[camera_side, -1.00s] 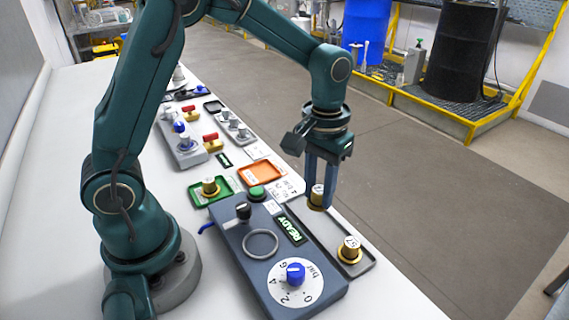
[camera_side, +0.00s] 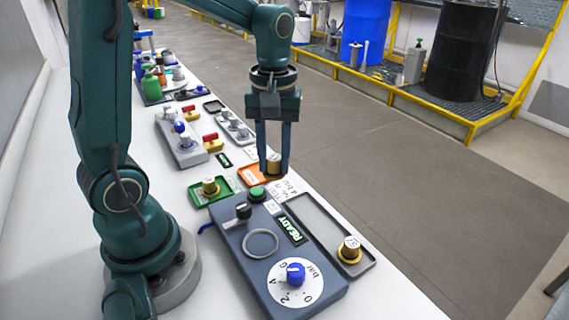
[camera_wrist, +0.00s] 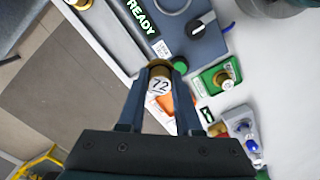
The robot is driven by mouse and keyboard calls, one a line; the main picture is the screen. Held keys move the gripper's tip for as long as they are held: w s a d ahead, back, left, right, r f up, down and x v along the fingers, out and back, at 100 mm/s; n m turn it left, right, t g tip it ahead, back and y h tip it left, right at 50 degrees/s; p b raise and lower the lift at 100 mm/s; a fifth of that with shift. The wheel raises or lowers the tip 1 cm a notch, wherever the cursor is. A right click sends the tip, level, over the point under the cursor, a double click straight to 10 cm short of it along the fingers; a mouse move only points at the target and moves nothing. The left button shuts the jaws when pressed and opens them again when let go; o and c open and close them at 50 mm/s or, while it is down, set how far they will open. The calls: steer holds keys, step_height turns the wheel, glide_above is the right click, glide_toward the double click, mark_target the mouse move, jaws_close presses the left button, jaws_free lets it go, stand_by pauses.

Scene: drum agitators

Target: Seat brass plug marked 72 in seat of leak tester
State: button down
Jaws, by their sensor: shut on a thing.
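My gripper (camera_side: 272,170) is shut on a brass plug (camera_side: 274,162) and holds it in the air, in line with the orange tray in the side view. In the wrist view the plug (camera_wrist: 159,84) shows the mark 72 between the fingertips (camera_wrist: 160,70). The leak tester (camera_side: 232,262) is a blue-grey box in front of my gripper in the side view. On its top is a light ring (camera_side: 261,243), which looks like the seat, with nothing in it. The READY panel (camera_side: 291,230) is lit beside it. The plug's underside is hidden.
Another brass plug (camera_side: 349,249) stands in the grey tray (camera_side: 308,205) right of the tester. A third (camera_side: 210,186) stands in a green tray (camera_side: 196,200). The tester's black knob (camera_side: 243,210), green button (camera_side: 257,193) and blue dial knob (camera_side: 295,273) stick up near the ring.

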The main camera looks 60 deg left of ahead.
mark_target(261, 245)
steer(key=s+d+n, duration=0.5)
steer(key=s+d, duration=0.2)
steer(key=shift+d+f, duration=0.1)
steer(key=shift+f, duration=3.1)
steer(key=shift+f, duration=0.4)
steer(key=c, duration=0.5)
jaws_free()
steer(key=o, duration=0.3)
